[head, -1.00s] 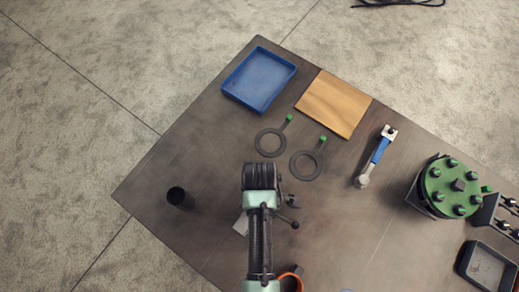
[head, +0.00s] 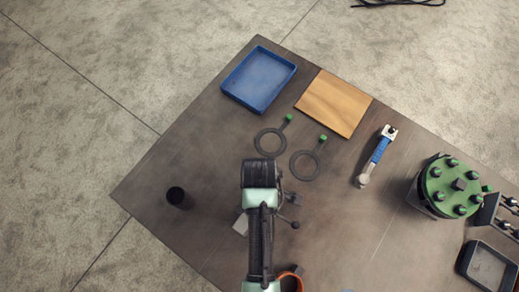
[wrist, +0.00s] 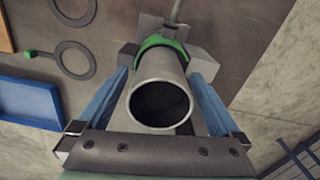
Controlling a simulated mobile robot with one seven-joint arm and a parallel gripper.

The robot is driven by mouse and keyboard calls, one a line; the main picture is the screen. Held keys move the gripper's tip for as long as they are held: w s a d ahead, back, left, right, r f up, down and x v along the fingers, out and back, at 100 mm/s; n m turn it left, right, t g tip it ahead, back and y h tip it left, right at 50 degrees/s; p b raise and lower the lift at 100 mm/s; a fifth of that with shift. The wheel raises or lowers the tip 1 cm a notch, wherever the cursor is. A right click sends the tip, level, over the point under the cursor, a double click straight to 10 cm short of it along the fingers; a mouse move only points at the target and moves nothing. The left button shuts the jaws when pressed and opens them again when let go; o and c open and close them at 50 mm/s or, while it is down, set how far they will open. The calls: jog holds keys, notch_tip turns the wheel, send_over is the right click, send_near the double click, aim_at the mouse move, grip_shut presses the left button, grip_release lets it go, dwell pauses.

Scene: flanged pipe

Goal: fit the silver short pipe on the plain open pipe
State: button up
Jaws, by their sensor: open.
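A grey metal pipe (wrist: 160,88) shows in the wrist view with its round open end facing the camera and a green collar (wrist: 163,43) at its far end. I cannot tell if it is the silver short pipe or the plain open pipe. My gripper (wrist: 165,62) is open, with its blue-sided fingers on either side of the pipe; contact cannot be made out. In the head view my arm hides the pipe and the gripper's fingers. A dark handle (head: 295,225) and small block show just right of the arm.
A dark open cylinder (head: 178,197) stands left of the arm. Two flat rings (head: 270,142) with green tabs, a blue tray (head: 259,79), a wooden board (head: 334,103) and a blue-handled tool (head: 377,156) lie beyond. A green bolted flange (head: 452,187) and a dark tray (head: 488,267) are at right.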

notch_tip(320, 180, up, 11)
jog(key=shift+b, duration=0.45)
dwell(0.7)
